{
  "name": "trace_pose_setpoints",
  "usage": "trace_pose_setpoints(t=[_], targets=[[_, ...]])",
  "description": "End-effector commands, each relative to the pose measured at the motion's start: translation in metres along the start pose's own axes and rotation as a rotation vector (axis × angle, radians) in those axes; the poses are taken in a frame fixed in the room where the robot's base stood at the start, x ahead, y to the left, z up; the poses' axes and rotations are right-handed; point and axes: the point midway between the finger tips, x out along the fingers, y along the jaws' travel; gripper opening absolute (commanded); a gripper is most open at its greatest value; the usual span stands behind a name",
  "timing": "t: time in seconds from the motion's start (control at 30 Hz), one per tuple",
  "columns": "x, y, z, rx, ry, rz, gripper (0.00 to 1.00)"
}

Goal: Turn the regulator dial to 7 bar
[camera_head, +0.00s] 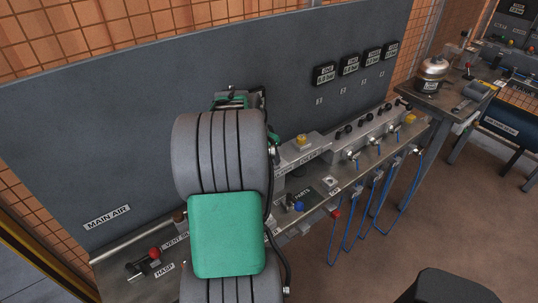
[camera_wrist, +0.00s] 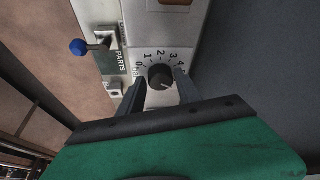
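The regulator dial (camera_wrist: 160,77) is a round black knob on a light plate, seen in the wrist view. Printed numbers from 0 to about 4 curve along its upper side; the higher ones are hidden by my gripper. A small pale mark shows on the knob's lower right, but I cannot read its setting exactly. My gripper (camera_wrist: 159,80) has one dark finger on each side of the knob, the fingers apart with a narrow gap. In the head view my arm and gripper cover the dial.
A blue-handled lever (camera_wrist: 78,47) by the PARTS label (camera_wrist: 120,61) stands left of the dial. In the head view, a red knob (camera_head: 154,253), a yellow button (camera_head: 302,140), valves with blue hoses (camera_head: 372,190) and black gauge displays (camera_head: 324,74) line the bench and grey panel.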

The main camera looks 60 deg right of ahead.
Motion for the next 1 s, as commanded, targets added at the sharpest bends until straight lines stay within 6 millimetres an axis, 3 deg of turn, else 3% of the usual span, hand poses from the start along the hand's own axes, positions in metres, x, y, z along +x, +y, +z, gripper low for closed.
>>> trace_pose_setpoints(t=[0.47, 1.0], targets=[[-0.0002, 0.0004, 0.0001, 0.000, -0.001, 0.001, 0.00], [0.0011, -0.0013, 0.0004, 0.100, 0.000, 0.044, 0.00]])
